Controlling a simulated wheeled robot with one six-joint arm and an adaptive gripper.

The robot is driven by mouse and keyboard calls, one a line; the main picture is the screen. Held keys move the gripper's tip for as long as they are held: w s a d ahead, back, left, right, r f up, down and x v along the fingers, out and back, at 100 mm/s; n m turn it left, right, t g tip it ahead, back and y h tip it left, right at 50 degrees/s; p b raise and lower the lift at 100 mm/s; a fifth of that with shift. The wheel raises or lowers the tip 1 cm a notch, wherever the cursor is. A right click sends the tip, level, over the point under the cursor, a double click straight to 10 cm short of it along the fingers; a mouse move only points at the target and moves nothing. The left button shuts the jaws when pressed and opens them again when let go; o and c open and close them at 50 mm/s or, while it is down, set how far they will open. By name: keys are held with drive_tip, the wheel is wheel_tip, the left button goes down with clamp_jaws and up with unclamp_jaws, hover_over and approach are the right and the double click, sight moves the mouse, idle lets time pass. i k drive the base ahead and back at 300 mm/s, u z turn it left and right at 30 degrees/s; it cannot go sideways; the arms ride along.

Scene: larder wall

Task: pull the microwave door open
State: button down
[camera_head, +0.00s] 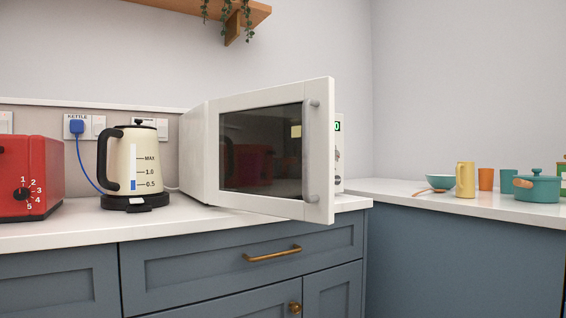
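The white microwave (197,150) stands on the counter in the middle of the view. Its door (262,98) is partly open, hinged at the left, with its right edge swung out towards me past the counter's front edge. The door has a dark window (255,150) and a grey vertical handle (308,150) near its free edge. The door hides the inside and most of the control panel (339,155), whose green display shows just past the door's edge. My gripper is not in view.
A cream kettle (122,160) on its base and a red toaster (30,178) stand left of the microwave. Blue drawers with a brass handle (272,254) lie below. A yellow jug (465,180), a teal bowl (440,182) and a teal pot (540,188) stand on the right counter.

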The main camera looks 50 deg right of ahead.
sight(271, 150)
drive_tip(key=u, duration=1.1)
drive_tip(key=k, duration=1.2)
drive_tip(key=z, duration=2.15)
